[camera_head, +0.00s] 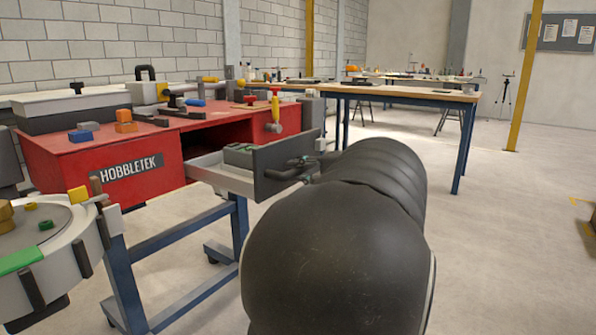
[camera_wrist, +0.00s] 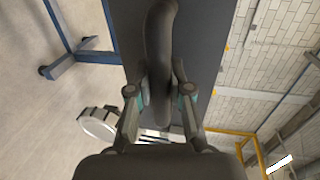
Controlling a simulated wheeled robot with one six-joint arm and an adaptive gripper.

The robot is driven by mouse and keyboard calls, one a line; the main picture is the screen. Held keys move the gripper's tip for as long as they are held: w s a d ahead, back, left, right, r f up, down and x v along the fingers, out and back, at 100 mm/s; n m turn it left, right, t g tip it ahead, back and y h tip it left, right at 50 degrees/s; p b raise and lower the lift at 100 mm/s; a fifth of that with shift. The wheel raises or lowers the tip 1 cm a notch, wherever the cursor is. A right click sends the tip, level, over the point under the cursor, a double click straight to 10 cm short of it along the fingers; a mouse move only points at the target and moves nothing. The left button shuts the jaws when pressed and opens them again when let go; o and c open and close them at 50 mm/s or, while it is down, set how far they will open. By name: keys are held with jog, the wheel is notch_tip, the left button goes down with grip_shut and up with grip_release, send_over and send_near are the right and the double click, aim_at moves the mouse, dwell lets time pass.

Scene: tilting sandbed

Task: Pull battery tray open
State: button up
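The battery tray (camera_head: 216,172) is a pale drawer that stands partly out of the red HOBBLETEK cabinet (camera_head: 95,168). Its dark front panel (camera_head: 285,160) faces right. A grey-green block (camera_head: 239,155) sits inside the tray. My gripper (camera_head: 300,166) is at the front panel, mostly hidden behind my dark arm in the head view. In the wrist view, my gripper (camera_wrist: 160,82) has one finger on each side of the dark curved handle (camera_wrist: 160,32), close against it. The front panel (camera_wrist: 205,30) fills the middle behind the handle.
A round white machine (camera_head: 75,235) stands at the front left. The cabinet rests on a blue frame (camera_head: 175,245) with castors. Tools and blocks lie on the cabinet top. A wooden workbench (camera_head: 400,93) stands behind. Open concrete floor (camera_head: 510,230) lies to the right.

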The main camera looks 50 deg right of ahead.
jog(key=o, duration=0.5)
jog(key=v, duration=1.2)
jog(key=shift+a, duration=0.1)
